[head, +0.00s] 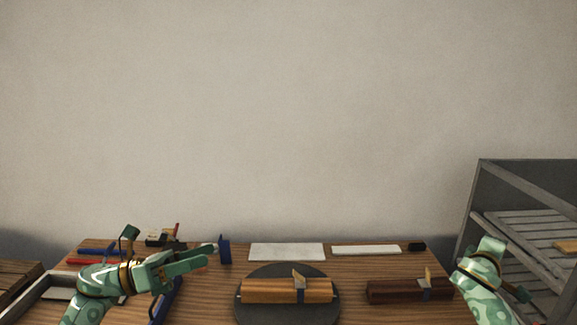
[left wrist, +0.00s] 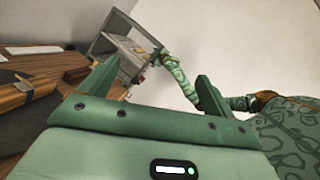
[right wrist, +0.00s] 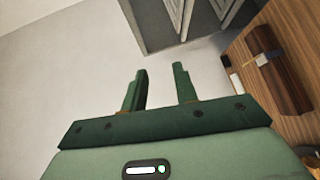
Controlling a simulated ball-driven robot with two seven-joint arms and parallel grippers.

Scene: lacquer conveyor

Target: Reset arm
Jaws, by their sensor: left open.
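My left gripper (head: 206,258) is over the left part of the wooden table, pointing right. In the left wrist view its fingers (left wrist: 158,72) are wide apart with nothing between them. My right arm comes in at the right edge of the table, beside the grey rack (head: 480,172). In the right wrist view the right gripper (right wrist: 160,70) has its fingers apart, with a narrower gap and nothing between them. Its fingertips in the head view are hard to make out. Neither gripper touches a block.
An orange-brown block (head: 262,290) lies on a dark round plate (head: 287,318). A dark brown block (head: 395,291) lies to its right. A white sheet (head: 287,252) and white strip (head: 366,250) lie behind. Tools and a blue item (head: 224,249) crowd the left; a tray (head: 30,297) stands there.

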